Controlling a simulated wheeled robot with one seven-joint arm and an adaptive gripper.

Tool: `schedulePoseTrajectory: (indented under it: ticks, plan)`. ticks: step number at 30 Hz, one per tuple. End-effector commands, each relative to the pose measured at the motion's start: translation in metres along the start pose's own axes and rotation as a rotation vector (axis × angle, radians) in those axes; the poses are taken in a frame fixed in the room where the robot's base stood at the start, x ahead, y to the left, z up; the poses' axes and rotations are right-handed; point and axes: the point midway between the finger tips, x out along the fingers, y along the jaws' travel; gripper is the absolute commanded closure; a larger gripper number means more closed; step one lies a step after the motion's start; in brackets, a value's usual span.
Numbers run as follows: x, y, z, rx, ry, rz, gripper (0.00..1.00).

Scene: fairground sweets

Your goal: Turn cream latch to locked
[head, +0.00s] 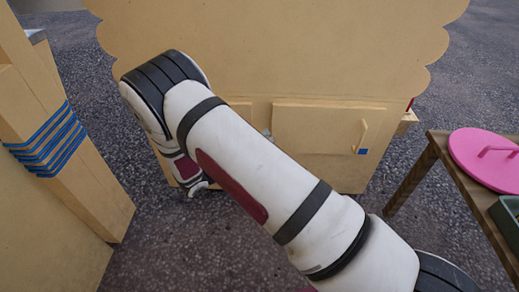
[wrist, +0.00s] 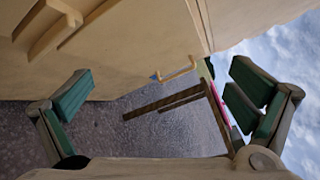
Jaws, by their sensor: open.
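A cream stall front (head: 285,60) with cream panels fills the head view's centre. A cream bar (wrist: 58,28) stands out from the stall front at upper left in the wrist view; I cannot tell for certain that it is the latch, nor its setting. In the wrist view my gripper (wrist: 160,88) is open and empty, its green-padded fingers wide apart, with the cream bar above and beyond the left finger. In the head view my arm hides most of the left panel, and my gripper is mostly hidden low behind the arm.
A cream handle (head: 363,134) with a blue square below it is on the right panel. A brown wooden table (head: 440,152) with a pink lid (head: 485,155) stands at right. A cream post with blue bands (head: 48,143) stands at left. Open dark ground (head: 190,245) lies in front.

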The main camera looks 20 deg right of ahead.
Motion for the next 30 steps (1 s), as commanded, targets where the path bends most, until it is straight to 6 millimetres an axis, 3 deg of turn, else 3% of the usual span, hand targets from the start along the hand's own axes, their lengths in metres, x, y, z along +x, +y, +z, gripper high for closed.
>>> schedulePoseTrajectory:
  ticks: [1,6,12,20,30]
  plan:
    - [-0.006,0.024,-0.006,-0.086,-0.063,0.008,0.0]
    - [-0.024,0.088,-0.024,-0.333,-0.255,0.028,0.0]
    - [-0.038,0.131,-0.043,-0.505,-0.396,0.033,0.0]
    - [-0.029,0.143,-0.043,-0.542,-0.427,0.032,0.0]
    - [0.029,0.152,-0.02,-0.54,-0.422,0.031,0.0]
